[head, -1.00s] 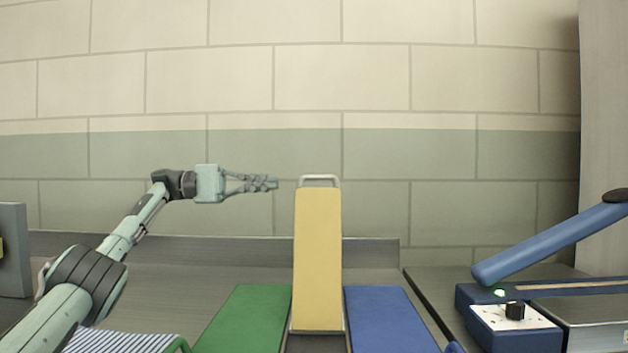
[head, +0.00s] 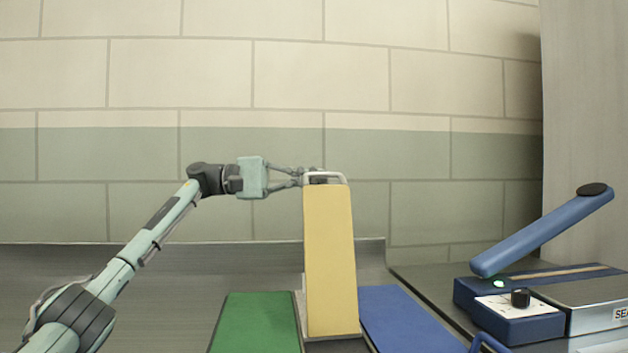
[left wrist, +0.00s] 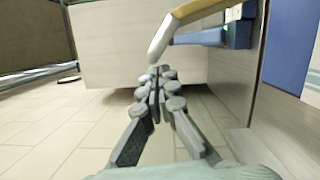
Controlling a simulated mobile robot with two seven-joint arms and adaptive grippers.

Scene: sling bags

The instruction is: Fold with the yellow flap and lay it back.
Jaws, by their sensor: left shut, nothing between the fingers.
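The yellow flap (head: 329,262) stands raised between the green panel (head: 256,322) and the blue panel (head: 408,318), with a pale metal handle (head: 338,176) on its top edge. My left gripper (head: 318,178) is shut and empty. Its fingertips are at the left part of the handle, and dark tips show inside the handle's loop. In the left wrist view the shut fingers (left wrist: 158,78) lie just below a pale rounded bar, and I cannot tell whether they touch it. My right gripper is not in view.
A blue sealing machine (head: 510,312) with a raised blue arm (head: 545,232) and a dark knob stands on the right. A low metal ledge (head: 200,257) runs behind the panels, before the tiled wall. The air left of the flap holds my left arm.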

